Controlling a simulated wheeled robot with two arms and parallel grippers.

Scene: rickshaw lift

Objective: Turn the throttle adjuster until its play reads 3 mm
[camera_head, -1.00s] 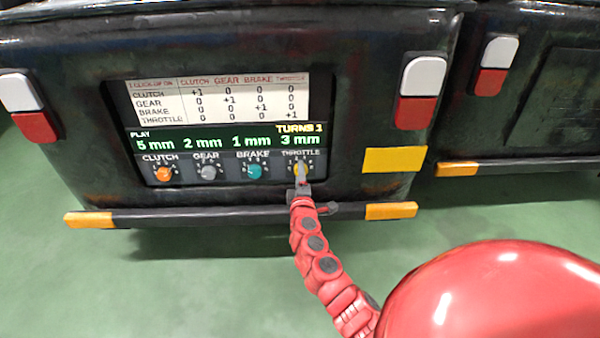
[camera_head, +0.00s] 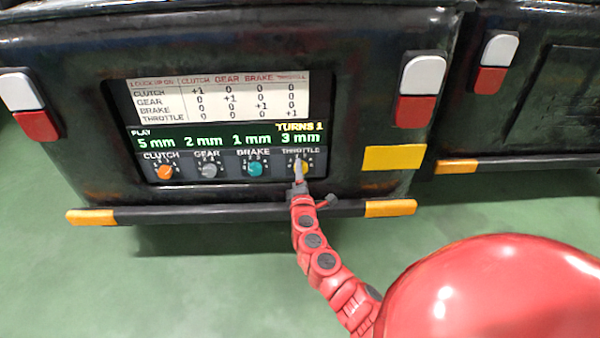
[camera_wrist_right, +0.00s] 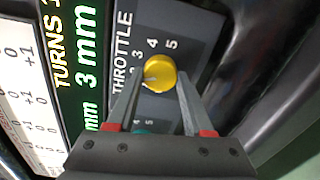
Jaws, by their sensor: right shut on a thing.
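The throttle adjuster is a yellow knob (camera_head: 304,167) at the right end of the panel's knob row. The display (camera_head: 228,139) reads throttle 3 mm, clutch 5 mm, gear 2 mm, brake 1 mm and TURNS 1. My left gripper is not in view.
The orange clutch (camera_head: 165,171), grey gear (camera_head: 209,170) and teal brake (camera_head: 255,169) knobs sit left of the throttle. A white chart (camera_head: 220,98) is above the display. A dark bumper bar (camera_head: 240,213) runs below the panel. Green floor (camera_head: 190,290) is clear in front.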

